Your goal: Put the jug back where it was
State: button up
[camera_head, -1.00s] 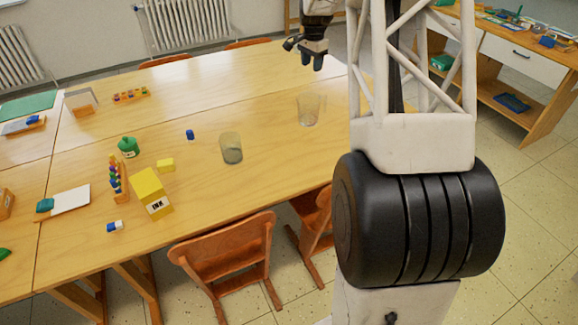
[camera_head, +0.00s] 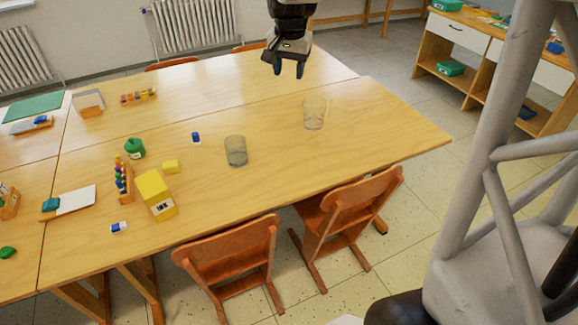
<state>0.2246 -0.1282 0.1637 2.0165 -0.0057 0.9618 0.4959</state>
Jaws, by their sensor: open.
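A clear glass vessel that looks like the jug (camera_head: 314,114) stands upright on the wooden table, right of the middle. A handle seems to show on its right side, but it is faint. A second, greyish clear glass (camera_head: 236,152) stands upright to its left and nearer the front edge. My gripper (camera_head: 288,70) hangs above the far part of the table, fingers pointing down, open and empty. In the picture it is above and a little left of the jug, and apart from it.
The wooden table (camera_head: 400,140) is bare right of the jug. A yellow ink box (camera_head: 155,190), a green pot (camera_head: 134,148), a small blue block (camera_head: 196,137) and a yellow block (camera_head: 171,166) lie left of the grey glass. Chairs (camera_head: 235,255) stand along the front edge.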

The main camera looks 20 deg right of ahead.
jog(key=s+a+f+n, duration=0.1)
jog(key=s+a, duration=0.3)
jog(key=s, duration=0.6)
jog(key=s+a+f+n, duration=0.1)
jog(key=s+a+n, duration=0.3)
jog(key=s, duration=0.6)
jog(key=s+a+f+n+t, duration=0.1)
jog(key=s+a+n, duration=0.2)
jog(key=s, duration=0.7)
jog(key=shift+s+a+f, duration=0.25)
jog(key=shift+a, duration=0.95)
